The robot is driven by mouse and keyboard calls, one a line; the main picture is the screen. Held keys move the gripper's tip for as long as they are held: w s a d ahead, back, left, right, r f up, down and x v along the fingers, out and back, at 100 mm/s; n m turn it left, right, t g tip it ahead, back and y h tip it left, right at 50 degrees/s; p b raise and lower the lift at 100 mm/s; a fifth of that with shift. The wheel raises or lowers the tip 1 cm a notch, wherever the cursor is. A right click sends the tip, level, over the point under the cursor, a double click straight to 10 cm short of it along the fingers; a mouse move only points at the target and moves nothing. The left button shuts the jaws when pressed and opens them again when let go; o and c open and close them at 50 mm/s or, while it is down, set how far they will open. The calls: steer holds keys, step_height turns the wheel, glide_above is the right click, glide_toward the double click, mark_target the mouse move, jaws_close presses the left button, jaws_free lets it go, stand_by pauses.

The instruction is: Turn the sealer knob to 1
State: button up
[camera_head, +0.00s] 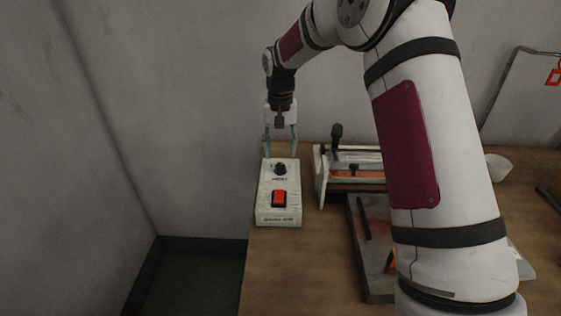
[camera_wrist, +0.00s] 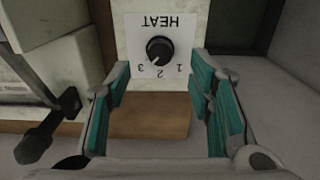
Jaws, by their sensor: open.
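The sealer's white control box (camera_head: 279,210) stands at the table's left end, with a red rocker switch (camera_head: 279,198) on top. Its black round knob (camera_head: 280,169) is behind the switch. In the wrist view the knob (camera_wrist: 160,50) sits on a plate marked HEAT, upside down, with 3, 2 and 1 around it. My gripper (camera_head: 281,152) points down above the box's back end. Its teal-padded fingers (camera_wrist: 160,66) are open on either side of the knob, apart from it.
A sealer press with a black-knobbed lever (camera_head: 337,132) stands just right of the box. A dark tray (camera_head: 372,285) lies in front of it, partly behind my arm. A white cup (camera_head: 498,167) is at the right. The table's left edge runs close beside the box.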

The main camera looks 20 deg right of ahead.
mark_target(280, 165)
steer(key=shift+f, duration=2.6)
jaws_close()
